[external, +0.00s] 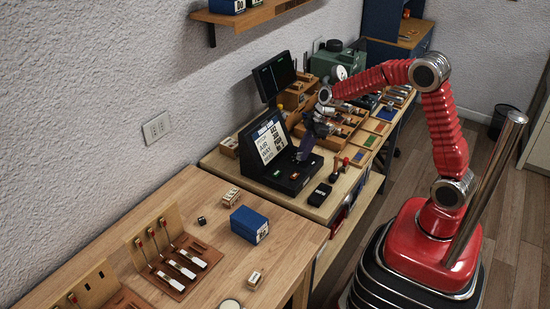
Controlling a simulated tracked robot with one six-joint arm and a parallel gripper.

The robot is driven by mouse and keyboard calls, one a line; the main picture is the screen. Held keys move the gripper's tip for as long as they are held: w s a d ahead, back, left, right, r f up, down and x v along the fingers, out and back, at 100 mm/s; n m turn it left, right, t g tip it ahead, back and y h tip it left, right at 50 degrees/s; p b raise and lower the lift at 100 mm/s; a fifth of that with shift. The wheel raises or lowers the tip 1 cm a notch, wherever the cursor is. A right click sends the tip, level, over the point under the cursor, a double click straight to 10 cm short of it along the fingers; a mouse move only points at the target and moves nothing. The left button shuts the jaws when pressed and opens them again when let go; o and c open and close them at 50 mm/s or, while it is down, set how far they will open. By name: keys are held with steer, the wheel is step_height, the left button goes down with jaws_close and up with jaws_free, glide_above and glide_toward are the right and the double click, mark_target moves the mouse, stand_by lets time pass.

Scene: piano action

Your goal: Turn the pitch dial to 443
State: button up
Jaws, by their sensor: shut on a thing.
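The black console (282,176) stands on the bench, with a lit screen (266,139) at its back whose text is too small to read surely. My gripper (304,156) reaches down from the right onto the console's top, its dark purple fingers in front of the screen's right edge. It is shut on what appears to be the pitch dial, which the fingers mostly hide. The dial's setting cannot be read.
A dark monitor (275,75) and a green machine (338,63) stand behind. A small black box (320,194) lies right of the console. A blue box (249,224) and wooden key racks (171,252) occupy the near bench. Trays of parts crowd the far bench.

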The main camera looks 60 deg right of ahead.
steer(key=m, duration=0.1)
steer(key=m+h, duration=0.1)
steer(key=m, duration=0.1)
steer(key=m+t, duration=0.1)
steer(key=m, duration=0.1)
steer(key=shift+s+a+h, duration=0.1)
steer(key=shift+a+h, duration=0.15)
steer(key=shift+h, duration=0.05)
steer(key=shift+a+m+h, duration=0.15)
steer(key=shift+m+h, duration=0.45)
steer(key=shift+m, duration=0.85)
steer(key=shift+a+m+h, duration=0.15)
steer(key=shift+m+h, duration=0.45)
steer(key=shift+m, duration=0.85)
steer(key=shift+c, duration=0.2)
steer(key=shift+a+m+h, duration=0.15)
steer(key=shift+m+h, duration=0.35)
steer(key=shift+m, duration=0.8)
steer(key=shift+a+m+h, duration=0.1)
steer(key=shift+m+h, duration=0.4)
steer(key=shift+m, duration=0.8)
steer(key=shift+w+a+m+g+h, duration=0.1)
steer(key=shift+m+g+h, duration=0.3)
steer(key=shift+m, duration=0.9)
steer(key=shift+w+a+m+g+h, duration=0.15)
steer(key=shift+m+g, duration=0.45)
steer(key=shift+m, duration=0.7)
steer(key=o, duration=1)
steer(key=shift+d, duration=0.1)
steer(key=shift+o, duration=0.2)
